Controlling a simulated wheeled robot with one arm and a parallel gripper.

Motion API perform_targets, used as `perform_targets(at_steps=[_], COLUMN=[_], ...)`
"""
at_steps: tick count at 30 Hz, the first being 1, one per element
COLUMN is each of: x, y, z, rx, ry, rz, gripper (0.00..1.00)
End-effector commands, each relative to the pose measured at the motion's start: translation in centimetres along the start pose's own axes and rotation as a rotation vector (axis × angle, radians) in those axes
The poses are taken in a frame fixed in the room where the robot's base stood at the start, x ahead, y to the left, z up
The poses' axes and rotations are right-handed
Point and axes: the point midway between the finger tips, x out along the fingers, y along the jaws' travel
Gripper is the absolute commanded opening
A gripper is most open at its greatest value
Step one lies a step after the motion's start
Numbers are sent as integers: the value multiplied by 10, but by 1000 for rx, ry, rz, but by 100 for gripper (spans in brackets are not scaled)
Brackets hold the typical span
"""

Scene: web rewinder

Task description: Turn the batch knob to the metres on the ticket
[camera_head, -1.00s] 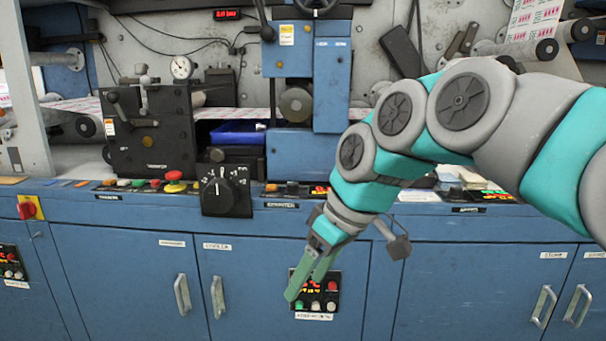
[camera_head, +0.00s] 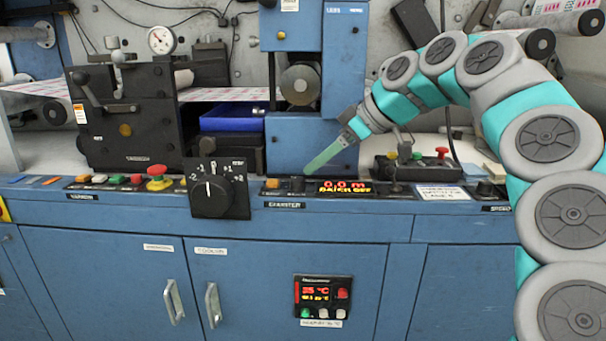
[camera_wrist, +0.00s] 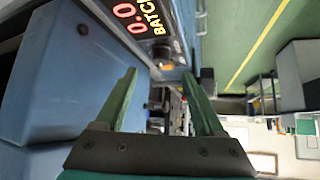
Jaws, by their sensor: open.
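The lit red display (camera_head: 345,187) reads 0.0 m with BATCH OFF below it. A small dark knob (camera_head: 297,186) sits just left of this display; any marking on it is too small to read. In the wrist view the knob (camera_wrist: 163,57) shows beyond my fingertips, roughly between them. My gripper (camera_head: 312,169) is open and empty above the console, close to the knob and apparently apart from it. Its two green fingers (camera_wrist: 160,76) are spread in the wrist view. A white card with blue print (camera_head: 442,192), possibly the ticket, lies right of the display; its text is unreadable.
A large black dial (camera_head: 212,195) with a numbered scale stands further left, beside a red mushroom button (camera_head: 157,178). An orange button (camera_head: 272,184) is left of the small knob. A blue machine block (camera_head: 300,145) rises just behind. A temperature panel (camera_head: 323,297) is below.

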Motion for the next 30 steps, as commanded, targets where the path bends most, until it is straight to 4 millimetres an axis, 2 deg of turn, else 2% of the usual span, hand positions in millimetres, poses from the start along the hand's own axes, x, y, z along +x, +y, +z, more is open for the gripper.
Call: perform_targets(at_steps=[12, 21, 30], x=[59, 64, 64], y=[-2, -1, -1], z=[0, 0, 0], rx=[0, 1, 1], ry=[-3, -2, -1], rz=[-5, -2, -2], gripper=[71, 71, 38])
